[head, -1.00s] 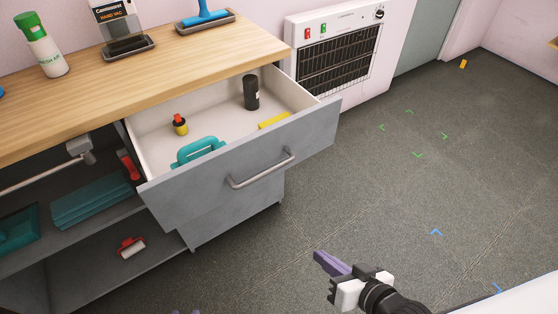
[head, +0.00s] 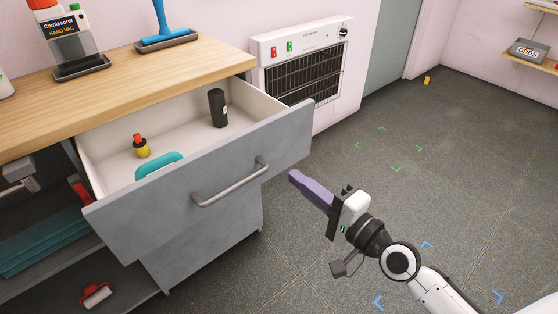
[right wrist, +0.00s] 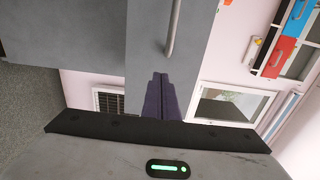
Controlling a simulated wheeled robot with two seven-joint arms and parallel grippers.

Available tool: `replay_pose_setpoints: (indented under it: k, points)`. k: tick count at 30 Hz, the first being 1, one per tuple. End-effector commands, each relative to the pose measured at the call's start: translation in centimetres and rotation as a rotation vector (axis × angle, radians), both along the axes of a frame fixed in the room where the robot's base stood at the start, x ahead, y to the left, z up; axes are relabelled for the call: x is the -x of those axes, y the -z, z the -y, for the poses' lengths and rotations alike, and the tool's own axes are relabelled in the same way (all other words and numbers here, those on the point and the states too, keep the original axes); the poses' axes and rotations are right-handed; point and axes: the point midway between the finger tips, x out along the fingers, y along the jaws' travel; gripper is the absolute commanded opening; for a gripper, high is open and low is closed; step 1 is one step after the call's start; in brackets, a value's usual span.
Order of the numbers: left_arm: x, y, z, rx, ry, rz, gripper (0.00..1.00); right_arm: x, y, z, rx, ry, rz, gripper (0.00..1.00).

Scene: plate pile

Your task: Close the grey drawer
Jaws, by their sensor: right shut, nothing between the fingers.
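The grey drawer (head: 225,170) is pulled out of the cabinet under the wooden counter. Its bar handle (head: 232,184) is on the front face. Inside are a black cylinder (head: 218,108), a yellow bottle with a red cap (head: 141,146) and a teal item (head: 158,166). My right gripper (head: 293,176) is shut and empty, with purple fingers, to the right of the handle and apart from it in the head view. In the right wrist view the fingers (right wrist: 160,78) point toward the grey front near the handle (right wrist: 172,30). My left gripper is out of view.
The counter (head: 125,85) holds a hand vac (head: 65,45) and a blue squeegee (head: 165,32) on trays. A white wall heater (head: 303,65) is behind the drawer. Open shelves at lower left hold teal items (head: 45,243) and a red-and-white roller (head: 96,296). Floor (head: 420,190) on the right is clear.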

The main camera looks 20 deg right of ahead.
Motion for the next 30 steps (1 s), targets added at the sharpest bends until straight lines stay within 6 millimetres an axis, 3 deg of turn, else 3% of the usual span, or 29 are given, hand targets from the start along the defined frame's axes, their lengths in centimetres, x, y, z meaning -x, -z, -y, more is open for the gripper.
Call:
replay_pose_setpoints:
  k: [6,12,30]
  points:
    - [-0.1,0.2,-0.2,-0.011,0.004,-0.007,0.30,-4.2,-0.1,-1.5,-0.002,0.000,0.002,0.00]
    - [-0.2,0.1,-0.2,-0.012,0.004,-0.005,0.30,-6.3,0.1,-2.3,0.001,-0.001,-0.001,0.00]
    - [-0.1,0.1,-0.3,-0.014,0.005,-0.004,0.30,-7.0,0.1,-2.5,0.003,0.001,-0.001,0.00]
